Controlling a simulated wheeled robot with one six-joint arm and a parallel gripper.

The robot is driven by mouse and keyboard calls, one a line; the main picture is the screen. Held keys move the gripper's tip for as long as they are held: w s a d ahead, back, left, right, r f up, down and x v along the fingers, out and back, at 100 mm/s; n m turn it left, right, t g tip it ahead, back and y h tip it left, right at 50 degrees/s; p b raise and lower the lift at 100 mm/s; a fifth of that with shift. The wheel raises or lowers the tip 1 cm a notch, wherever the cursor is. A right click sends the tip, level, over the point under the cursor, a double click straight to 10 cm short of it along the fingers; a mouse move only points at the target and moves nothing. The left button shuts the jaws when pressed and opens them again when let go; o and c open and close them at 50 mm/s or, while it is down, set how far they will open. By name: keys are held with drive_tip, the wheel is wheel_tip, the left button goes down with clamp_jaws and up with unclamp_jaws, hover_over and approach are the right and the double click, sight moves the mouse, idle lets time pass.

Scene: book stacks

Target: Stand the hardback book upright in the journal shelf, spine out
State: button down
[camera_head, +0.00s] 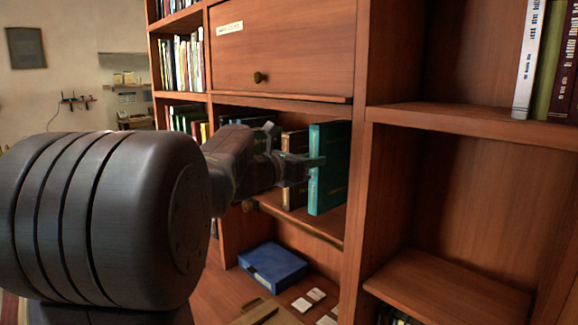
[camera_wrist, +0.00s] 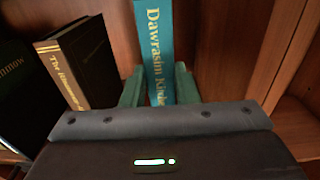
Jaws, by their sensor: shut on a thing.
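The teal hardback book (camera_head: 328,168) stands upright inside an open shelf compartment (camera_head: 335,228), at its right part. In the wrist view the teal book (camera_wrist: 158,45) shows its lettered spine toward me. My gripper (camera_head: 318,162) is shut on it by the spine edge; in the wrist view the two fingers (camera_wrist: 158,88) lie on either side of the spine. A dark book with a tan, gold-lettered spine (camera_wrist: 62,75) stands to its left, with a gap between them. Whether the teal book's bottom rests on the shelf board cannot be told.
A cabinet door with a knob (camera_head: 258,77) is above the compartment. An upright divider (camera_head: 362,150) bounds it on the right. A blue box (camera_head: 272,266) and several white cards lie below.

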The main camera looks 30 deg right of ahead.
drive_tip(key=shift+w+d+f+p, duration=0.15)
drive_tip(key=shift+d+f, duration=0.15)
drive_tip(key=shift+f, duration=0.25)
drive_tip(key=shift+d+f+p, duration=0.1)
drive_tip(key=shift+d+f, duration=0.2)
drive_tip(key=shift+f, duration=0.25)
drive_tip(key=shift+w+d+f+p, duration=0.15)
drive_tip(key=shift+d+f, duration=0.15)
drive_tip(key=shift+f, duration=0.25)
drive_tip(key=shift+s, duration=0.1)
drive_tip(key=shift+f, duration=0.2)
drive_tip(key=c, duration=1.1)
unclamp_jaws()
drive_tip(key=shift+a+r, duration=0.1)
drive_tip(key=shift+r, duration=0.1)
drive_tip(key=b, duration=0.4)
approach(313, 172)
drive_tip(key=shift+s+a, duration=0.25)
drive_tip(key=shift+a, duration=0.45)
